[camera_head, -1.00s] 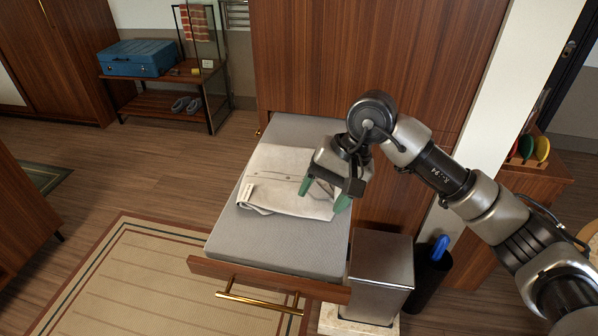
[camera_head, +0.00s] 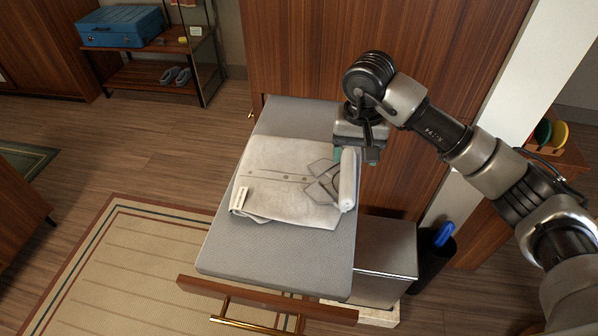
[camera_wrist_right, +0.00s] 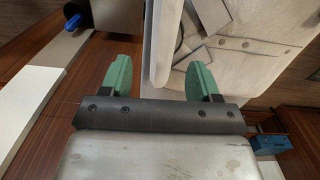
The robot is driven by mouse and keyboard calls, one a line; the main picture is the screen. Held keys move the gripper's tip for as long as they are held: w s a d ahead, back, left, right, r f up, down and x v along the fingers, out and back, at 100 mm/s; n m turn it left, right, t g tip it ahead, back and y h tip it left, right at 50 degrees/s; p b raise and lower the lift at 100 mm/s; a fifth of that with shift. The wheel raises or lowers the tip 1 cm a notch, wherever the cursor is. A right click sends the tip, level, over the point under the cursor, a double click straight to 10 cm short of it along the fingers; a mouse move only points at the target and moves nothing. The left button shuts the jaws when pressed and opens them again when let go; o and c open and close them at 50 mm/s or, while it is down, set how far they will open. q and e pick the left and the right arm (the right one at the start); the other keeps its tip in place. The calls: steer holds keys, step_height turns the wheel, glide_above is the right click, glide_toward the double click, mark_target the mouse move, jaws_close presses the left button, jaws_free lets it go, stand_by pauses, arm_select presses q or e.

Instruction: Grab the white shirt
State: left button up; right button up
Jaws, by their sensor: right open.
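The white shirt (camera_head: 284,186) lies folded on a grey padded surface (camera_head: 226,249) in a pulled-out drawer. Its rolled collar edge (camera_head: 347,180) is at the right, and a small tag shows at its left corner. My right gripper (camera_head: 357,153) is at the collar end, above the far right edge of the pad. In the right wrist view my right gripper (camera_wrist_right: 158,80) is open with green fingertips apart. My left gripper is not in view.
A metal bin (camera_head: 384,250) stands right of the drawer, beside a dark container with a blue item (camera_head: 443,235). The brass drawer handle (camera_head: 255,312) is at the front. A blue case (camera_head: 121,26) sits on a rack at the back left. The floor left of the drawer is clear.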

mark_target(350, 168)
steer(key=shift+f, duration=0.35)
step_height(350, 168, down, 4)
steer(key=shift+w+a+f+p, duration=0.15)
steer(key=shift+p, duration=1)
steer(key=shift+f, duration=0.35)
steer(key=shift+c, duration=0.5)
steer(key=c, duration=1)
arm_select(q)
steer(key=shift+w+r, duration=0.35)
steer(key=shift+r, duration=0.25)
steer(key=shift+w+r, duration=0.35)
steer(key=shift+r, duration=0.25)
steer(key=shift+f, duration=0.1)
arm_select(e)
steer(key=shift+w+r, duration=0.1)
steer(key=shift+r, duration=0.1)
